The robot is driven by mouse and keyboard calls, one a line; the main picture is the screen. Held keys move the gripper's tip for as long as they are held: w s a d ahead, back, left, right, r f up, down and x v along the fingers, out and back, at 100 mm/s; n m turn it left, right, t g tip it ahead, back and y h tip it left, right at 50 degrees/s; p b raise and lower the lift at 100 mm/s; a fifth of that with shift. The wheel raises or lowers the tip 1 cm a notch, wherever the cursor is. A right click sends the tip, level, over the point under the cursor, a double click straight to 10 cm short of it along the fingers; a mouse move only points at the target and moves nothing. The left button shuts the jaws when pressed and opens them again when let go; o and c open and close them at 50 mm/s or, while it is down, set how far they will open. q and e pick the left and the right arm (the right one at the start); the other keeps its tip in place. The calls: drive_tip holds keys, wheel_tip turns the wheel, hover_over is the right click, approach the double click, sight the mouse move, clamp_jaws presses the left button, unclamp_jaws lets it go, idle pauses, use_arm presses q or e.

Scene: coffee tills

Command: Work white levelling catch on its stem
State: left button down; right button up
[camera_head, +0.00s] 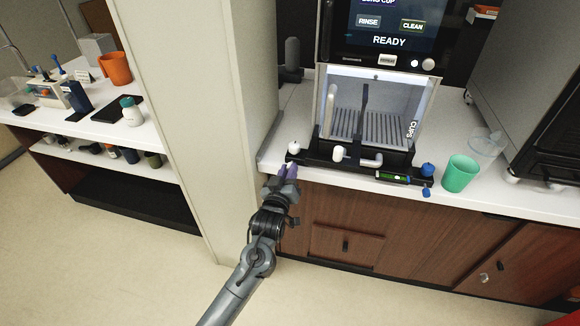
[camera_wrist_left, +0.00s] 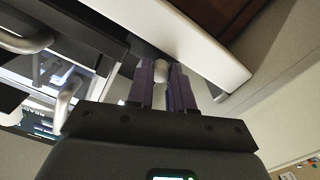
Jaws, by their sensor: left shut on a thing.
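My left gripper (camera_head: 290,168) is at the front left corner of the coffee machine's black base (camera_head: 325,160), at the counter edge. Its purple fingers are shut on the small white levelling catch, mostly hidden by them in the head view. In the left wrist view the catch's rounded white end (camera_wrist_left: 161,72) shows between the fingers of the gripper (camera_wrist_left: 162,85). The stem cannot be made out. A round white knob (camera_head: 294,147) stands on the base just above the gripper. My right gripper is not in view.
A blue knob (camera_head: 428,169) and a blue catch (camera_head: 426,191) are at the base's right end. A green cup (camera_head: 460,173) and a clear cup (camera_head: 487,142) stand right of it. A white handle (camera_head: 369,161) sticks out in front. A tall pale panel (camera_head: 195,90) rises at left.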

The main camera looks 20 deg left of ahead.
use_arm(q)
drive_tip(key=shift+s+p, duration=0.5)
drive_tip(key=c, duration=0.9)
unclamp_jaws()
drive_tip(key=shift+s, duration=0.1)
